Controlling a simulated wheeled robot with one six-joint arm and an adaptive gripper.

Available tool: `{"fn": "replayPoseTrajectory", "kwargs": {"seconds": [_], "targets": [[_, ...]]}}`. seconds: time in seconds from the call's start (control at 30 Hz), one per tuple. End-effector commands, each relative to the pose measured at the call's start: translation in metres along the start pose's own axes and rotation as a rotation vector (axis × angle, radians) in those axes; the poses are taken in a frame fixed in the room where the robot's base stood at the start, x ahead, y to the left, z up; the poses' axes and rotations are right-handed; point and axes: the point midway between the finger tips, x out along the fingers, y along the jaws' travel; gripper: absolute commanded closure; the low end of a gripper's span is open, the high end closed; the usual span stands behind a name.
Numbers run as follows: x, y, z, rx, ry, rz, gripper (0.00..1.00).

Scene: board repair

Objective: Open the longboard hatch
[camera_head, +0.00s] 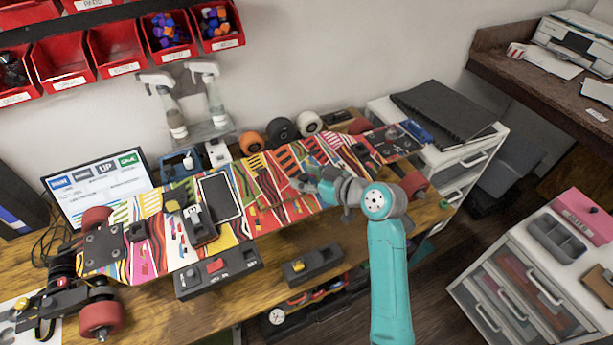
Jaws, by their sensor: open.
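The longboard (262,183) lies across the wooden workbench with a brightly striped deck and red wheels. A dark rectangular panel with a pale rim (219,196), which looks like the hatch, sits on the deck left of its middle. I cannot tell from this view whether it is a closed lid or an opening. My gripper (304,183) is over the right half of the deck, to the right of the panel and apart from it. It is open and seems empty. Its fingers are small here, and my teal arm reaches in from the lower right.
A small dark device (199,226) stands left of the panel. Loose wheels (282,130) and spray bottles (165,105) stand behind. A tablet screen (98,186) is at left.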

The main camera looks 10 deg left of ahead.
Motion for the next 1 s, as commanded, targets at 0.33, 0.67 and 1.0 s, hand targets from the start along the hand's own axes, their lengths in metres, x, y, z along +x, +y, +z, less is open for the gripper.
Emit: {"fn": "replayPoseTrajectory", "kwargs": {"seconds": [0.33, 0.67, 1.0], "targets": [[0.0, 0.0002, 0.0001, 0.0, 0.0, 0.0, 0.81], [-0.0002, 0.0005, -0.0001, 0.0, -0.001, 0.001, 1.0], [-0.0001, 0.0007, -0.0012, 0.003, -0.008, 0.0, 1.0]]}}
